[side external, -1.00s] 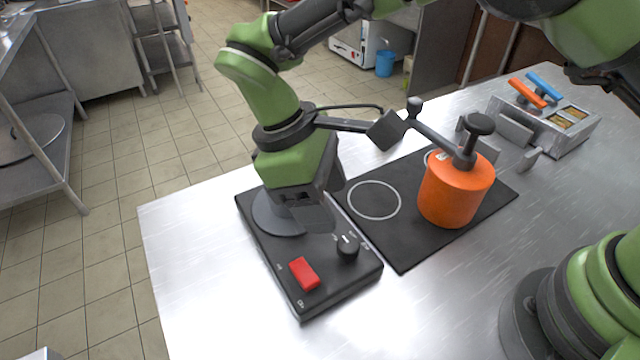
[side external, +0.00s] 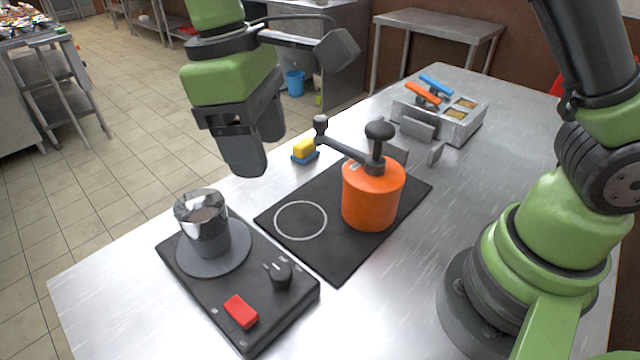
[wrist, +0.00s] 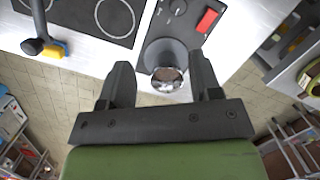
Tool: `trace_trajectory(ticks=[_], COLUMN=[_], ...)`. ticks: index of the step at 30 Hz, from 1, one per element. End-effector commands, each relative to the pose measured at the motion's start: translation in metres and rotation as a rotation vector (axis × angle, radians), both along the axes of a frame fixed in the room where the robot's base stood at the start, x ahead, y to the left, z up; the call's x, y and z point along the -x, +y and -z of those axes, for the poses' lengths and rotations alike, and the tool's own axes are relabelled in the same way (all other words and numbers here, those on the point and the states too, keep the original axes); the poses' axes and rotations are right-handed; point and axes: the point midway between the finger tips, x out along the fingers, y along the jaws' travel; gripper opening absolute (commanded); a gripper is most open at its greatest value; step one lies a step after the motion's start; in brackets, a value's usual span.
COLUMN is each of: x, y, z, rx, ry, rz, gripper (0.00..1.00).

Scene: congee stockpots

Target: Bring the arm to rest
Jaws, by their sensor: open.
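My gripper (side external: 250,150) is raised above the back left part of the table, open and empty. In the wrist view its two fingers (wrist: 160,85) stand apart, with the steel pot between them in the picture but farther off. The steel pot (side external: 208,238) stands upright on the round plate of the black control unit (side external: 205,290). It holds something brownish. The control unit has a red switch (side external: 241,311) and a black knob (side external: 279,273). In the side view my gripper is above and behind the pot, clear of it.
An orange grinder (side external: 370,205) with a crank handle stands on the black mat (side external: 330,255), right of a white ring. A yellow and blue sponge (side external: 305,151) lies behind it. A metal fryer box (side external: 455,125) with orange and blue handles stands at the back right. The front table is clear.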

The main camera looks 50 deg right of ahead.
Motion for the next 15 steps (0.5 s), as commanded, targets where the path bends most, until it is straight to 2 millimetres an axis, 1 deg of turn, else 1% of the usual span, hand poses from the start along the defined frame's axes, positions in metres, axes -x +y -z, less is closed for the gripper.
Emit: trace_trajectory(ticks=[1, 3, 6, 10, 12, 15], x=[0.004, 0.011, 0.026, 0.052, 0.068, 0.091], y=[-0.015, -0.032, -0.056, -0.084, -0.098, -0.113], z=[-0.019, -0.039, -0.063, -0.085, -0.093, -0.099], rx=[-0.035, -0.080, -0.145, -0.224, -0.267, -0.326], ry=[-0.044, -0.102, -0.187, -0.302, -0.365, -0.457], rz=[0.061, 0.142, 0.260, 0.419, 0.505, 0.626], gripper=[0.58, 0.58, 0.58, 0.58, 0.58, 0.58])
